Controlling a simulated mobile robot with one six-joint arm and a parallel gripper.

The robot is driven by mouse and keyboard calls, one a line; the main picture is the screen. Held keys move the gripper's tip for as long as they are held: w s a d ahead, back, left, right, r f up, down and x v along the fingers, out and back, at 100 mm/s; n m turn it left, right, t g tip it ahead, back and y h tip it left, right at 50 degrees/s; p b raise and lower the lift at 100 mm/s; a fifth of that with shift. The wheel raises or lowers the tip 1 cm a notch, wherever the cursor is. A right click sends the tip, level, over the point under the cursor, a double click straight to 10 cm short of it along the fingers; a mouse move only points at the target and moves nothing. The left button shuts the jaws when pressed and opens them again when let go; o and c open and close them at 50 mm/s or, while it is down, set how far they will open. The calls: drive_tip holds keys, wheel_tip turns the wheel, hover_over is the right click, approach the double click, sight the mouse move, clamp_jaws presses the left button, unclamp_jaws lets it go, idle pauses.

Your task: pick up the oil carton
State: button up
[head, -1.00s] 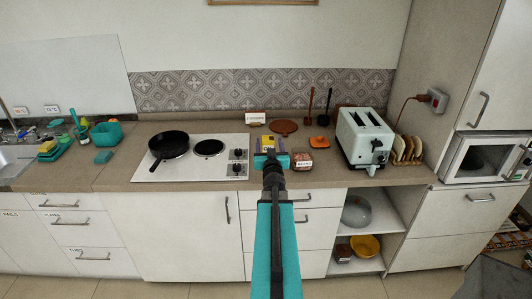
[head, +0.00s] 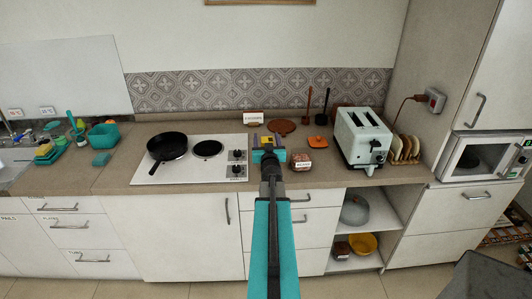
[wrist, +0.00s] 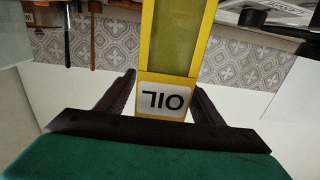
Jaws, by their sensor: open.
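The oil carton is a yellow-edged box with an olive-green face and a white label reading OIL, upside down in the wrist view (wrist: 165,101). In the head view only a small yellow part of the carton (head: 268,141) shows behind my gripper (head: 267,146). My gripper is open, and in the wrist view its two dark fingers (wrist: 164,84) lie on either side of the carton's labelled end. I cannot tell whether either finger touches it. The carton's lower part is hidden in the head view.
A stove with a black pan (head: 167,147) is to the left. A brown labelled pack (head: 300,161) sits close on the right, with an orange item (head: 318,142) and a toaster (head: 362,137) beyond. A small white sign (head: 253,117) stands behind, near the tiled wall.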

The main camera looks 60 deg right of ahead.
idle(0.6)
drive_tip(key=shift+w, duration=0.1)
clamp_jaws()
drive_tip(key=shift+r, duration=0.2)
